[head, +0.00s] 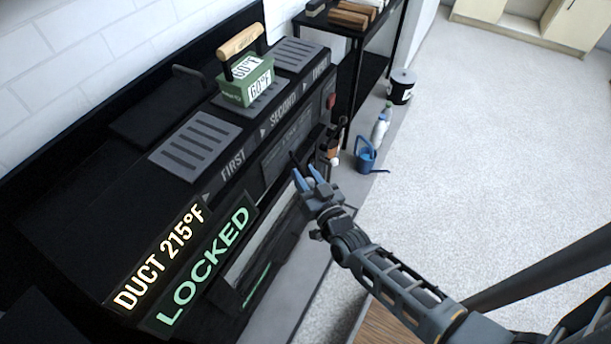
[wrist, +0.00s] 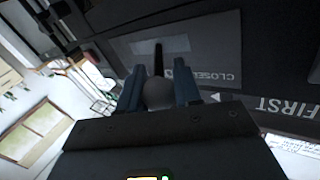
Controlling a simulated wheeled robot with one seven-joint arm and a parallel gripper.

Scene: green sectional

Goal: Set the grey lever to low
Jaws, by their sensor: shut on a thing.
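The grey lever (wrist: 158,93) shows in the wrist view as a rounded grey knob between the two blue fingers of my gripper (wrist: 160,90). A dark bar lies beyond it over a grey panel (wrist: 205,55) marked CLOSED; I cannot tell if this bar is the lever's shaft or a slot. In the head view my gripper (head: 306,178) is at the front of the black machine, its blue fingers close together, and they hide most of the lever. My gripper is shut on the lever. No low mark can be read in either view.
The black machine (head: 120,205) bears lit signs, DUCT 215°F (head: 158,257) and LOCKED (head: 205,268). A green 60°F block (head: 246,86) with a wooden handle sits on its top. A blue watering can (head: 367,156) and a bottle (head: 381,126) stand beyond. The floor at right is open.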

